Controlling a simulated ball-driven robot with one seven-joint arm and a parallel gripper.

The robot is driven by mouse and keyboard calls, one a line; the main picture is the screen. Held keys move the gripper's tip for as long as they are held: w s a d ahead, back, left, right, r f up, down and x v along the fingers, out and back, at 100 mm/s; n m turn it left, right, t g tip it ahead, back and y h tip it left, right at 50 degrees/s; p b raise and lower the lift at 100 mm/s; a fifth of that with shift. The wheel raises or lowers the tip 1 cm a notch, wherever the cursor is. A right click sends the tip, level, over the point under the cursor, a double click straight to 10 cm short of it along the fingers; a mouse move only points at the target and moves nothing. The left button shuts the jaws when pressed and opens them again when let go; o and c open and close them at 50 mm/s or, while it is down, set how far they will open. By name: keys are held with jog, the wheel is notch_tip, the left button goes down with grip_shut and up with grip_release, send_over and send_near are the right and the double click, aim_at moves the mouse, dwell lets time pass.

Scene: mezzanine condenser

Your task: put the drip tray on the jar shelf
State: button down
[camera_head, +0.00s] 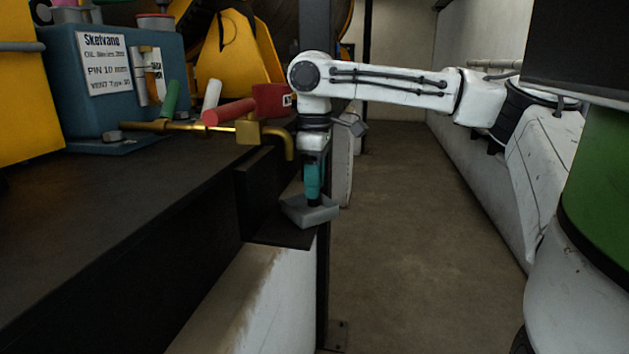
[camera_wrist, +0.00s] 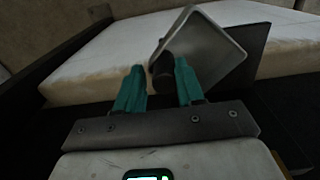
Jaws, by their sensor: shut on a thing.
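The drip tray (camera_head: 322,215) is a small, shallow grey tray with a dark knob. It also shows in the wrist view (camera_wrist: 215,50), turned at an angle to the gripper. My gripper (camera_head: 314,197) points down with its teal fingers shut on the tray's knob; the fingers also show in the wrist view (camera_wrist: 162,75). The tray is over or on a small black shelf (camera_head: 277,233), perhaps the jar shelf, below the brass spout. I cannot tell whether it touches the shelf. Part of this dark plate shows behind the tray in the wrist view (camera_wrist: 257,48).
A brass tap (camera_head: 249,130) with a red handle (camera_head: 230,112) overhangs close to the left of my gripper. A blue labelled box (camera_head: 115,85) stands on the dark bench (camera_head: 110,215). The floor aisle (camera_head: 410,200) to the right is clear.

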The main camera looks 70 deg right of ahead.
jog(key=c, duration=0.7)
grip_release()
jog(key=shift+f, duration=0.1)
notch_tip(320, 180, up, 12)
jog(key=p, duration=0.1)
dwell(0.3)
